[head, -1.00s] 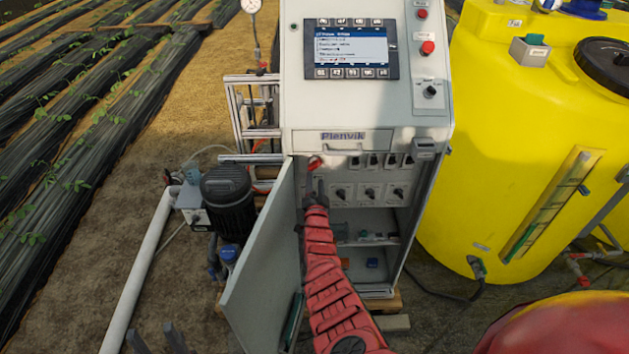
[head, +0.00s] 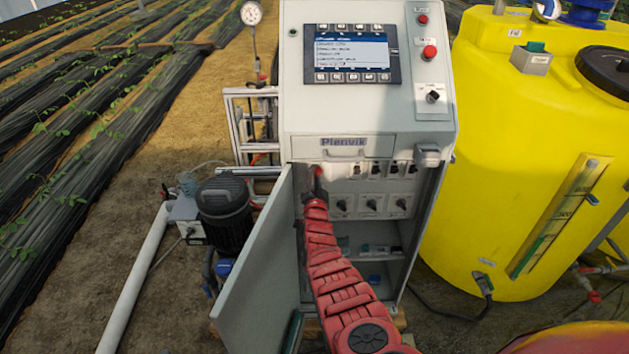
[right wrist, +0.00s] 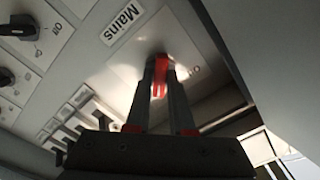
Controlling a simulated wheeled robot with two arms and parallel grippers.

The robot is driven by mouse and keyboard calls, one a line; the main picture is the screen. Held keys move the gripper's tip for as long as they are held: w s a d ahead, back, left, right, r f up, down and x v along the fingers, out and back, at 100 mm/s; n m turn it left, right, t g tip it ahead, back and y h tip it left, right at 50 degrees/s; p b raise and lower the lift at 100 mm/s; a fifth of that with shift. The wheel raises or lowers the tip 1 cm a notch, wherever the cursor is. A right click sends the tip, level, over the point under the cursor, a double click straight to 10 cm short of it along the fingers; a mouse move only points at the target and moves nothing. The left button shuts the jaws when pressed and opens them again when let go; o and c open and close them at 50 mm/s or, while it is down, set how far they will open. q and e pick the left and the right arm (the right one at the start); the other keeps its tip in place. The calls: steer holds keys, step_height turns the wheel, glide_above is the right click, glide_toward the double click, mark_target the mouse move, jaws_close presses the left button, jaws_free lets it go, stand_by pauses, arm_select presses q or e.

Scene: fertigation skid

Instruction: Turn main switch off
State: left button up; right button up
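The main switch has a red handle (right wrist: 159,76) on a pale plate beside a label reading "Mains" in the right wrist view. In the head view it is at the upper left inside the open cabinet, mostly hidden by my right gripper (head: 318,183). In the right wrist view, the two dark fingers of my right gripper (right wrist: 161,84) are on either side of the red handle and close on it, with red showing between them. The handle's exact angle against its markings is hard to read. My left gripper is out of view.
The grey cabinet (head: 365,119) has its door (head: 254,270) open to the left of my right arm. Several black rotary switches, such as one knob (head: 343,204), sit right of the main switch. A yellow tank (head: 500,190) stands right, and a black pump motor (head: 225,215) left.

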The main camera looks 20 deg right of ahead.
jaws_close()
steer(key=shift+n, duration=0.4)
steer(key=shift+f+n+b, duration=0.1)
steer(key=shift+n+b, duration=2.15)
steer(key=shift+n, duration=6.25)
steer(key=shift+d, duration=0.1)
